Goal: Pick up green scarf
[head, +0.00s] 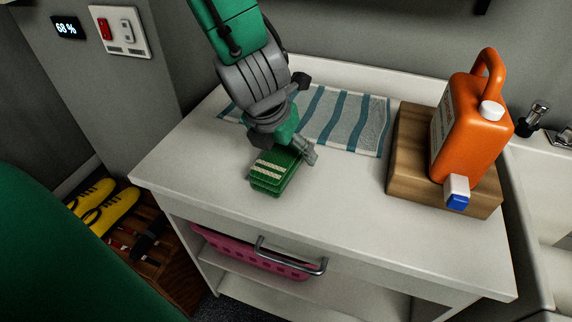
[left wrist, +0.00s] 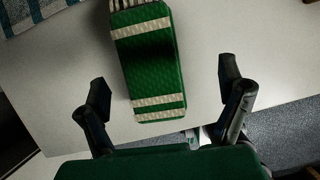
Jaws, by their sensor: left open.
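The green scarf (head: 275,172) lies folded on the white counter, with pale stripes across it. In the left wrist view the scarf (left wrist: 149,60) shows pale bands and a striped fringe at its top end. My left gripper (head: 283,151) is just above the scarf in the head view and hides part of it. In the left wrist view its two fingers (left wrist: 166,97) are spread wide, with the scarf's near end between them in the picture. Nothing is held. My right gripper is in neither view.
A blue-and-white striped towel (head: 335,119) lies behind my gripper. An orange jug (head: 470,130) stands on a wooden block (head: 407,150) to the right. A pink basket (head: 250,252) sits on the shelf below. The counter's front middle is bare.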

